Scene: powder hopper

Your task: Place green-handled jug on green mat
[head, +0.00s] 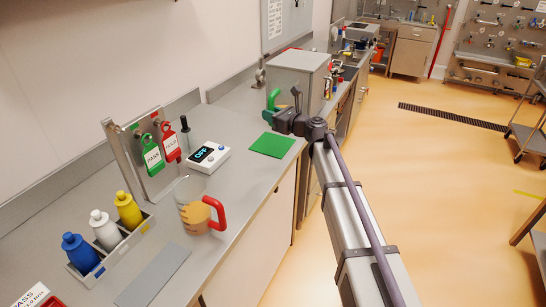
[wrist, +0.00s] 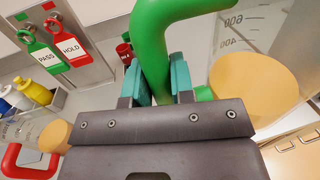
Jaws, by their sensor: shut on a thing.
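The green-handled jug shows its green handle (head: 273,98) at my gripper (head: 269,115); its body is hard to make out there. In the wrist view, the two teal fingers of my gripper (wrist: 160,78) are shut on the green handle (wrist: 155,35). The clear jug body (wrist: 240,35), with 400 and 600 marks and tan powder, is to the right of the fingers and looks tilted. The green mat (head: 271,145) lies bare on the grey bench, nearer the camera than the gripper. The jug appears held above the bench.
A red-handled jug (head: 193,214) stands on the bench. A scale-like device (head: 207,157) stands left of the mat; green and red tags (head: 152,154) hang on a panel. A bottle rack (head: 117,244) stands front left. A grey box (head: 299,78) stands behind.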

